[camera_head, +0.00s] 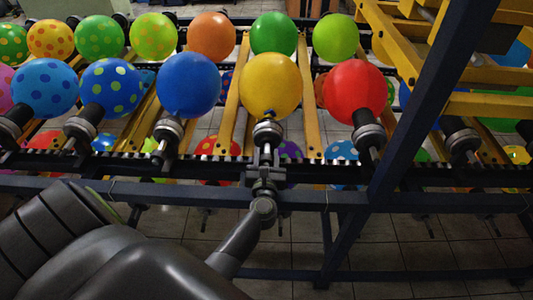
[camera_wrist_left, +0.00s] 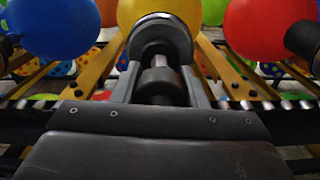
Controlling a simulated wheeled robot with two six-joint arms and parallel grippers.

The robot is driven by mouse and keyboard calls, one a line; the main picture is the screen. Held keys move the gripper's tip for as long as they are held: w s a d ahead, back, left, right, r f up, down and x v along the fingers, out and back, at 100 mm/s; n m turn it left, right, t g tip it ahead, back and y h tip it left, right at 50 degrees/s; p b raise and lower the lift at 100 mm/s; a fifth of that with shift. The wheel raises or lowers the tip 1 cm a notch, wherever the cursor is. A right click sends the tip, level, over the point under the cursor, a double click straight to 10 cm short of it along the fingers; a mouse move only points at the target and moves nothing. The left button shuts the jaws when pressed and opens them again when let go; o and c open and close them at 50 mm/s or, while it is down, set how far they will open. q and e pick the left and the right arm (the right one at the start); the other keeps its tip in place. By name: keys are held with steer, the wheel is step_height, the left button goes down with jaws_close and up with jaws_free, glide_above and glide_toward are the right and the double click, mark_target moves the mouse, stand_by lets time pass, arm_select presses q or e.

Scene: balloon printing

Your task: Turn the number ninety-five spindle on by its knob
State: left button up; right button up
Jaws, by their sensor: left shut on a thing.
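A yellow balloon (camera_head: 271,84) sits on a spindle in the front row, between a blue and a red balloon. Its dark knob (camera_head: 268,134) is below it, at the end of my left arm. My left gripper (camera_head: 266,160) is shut on this knob. In the left wrist view the two fingers stand on either side of the knob (camera_wrist_left: 160,88), with the yellow balloon (camera_wrist_left: 158,10) just beyond. No number ninety-five can be read on any spindle. My right gripper is not in view.
Neighbouring spindles hold a blue balloon (camera_head: 189,85) to the left and a red balloon (camera_head: 353,91) to the right, close by. A dark rail (camera_head: 110,161) runs along the front. A slanted dark post (camera_head: 432,90) stands at right.

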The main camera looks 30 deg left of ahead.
arm_select(q)
steer(key=m+p, duration=0.2)
steer(key=m, duration=0.3)
steer(key=shift+r, duration=0.1)
steer(key=shift+m+p, duration=0.85)
steer(key=shift+m, duration=0.85)
steer(key=o, duration=1)
steer(key=shift+d, duration=0.1)
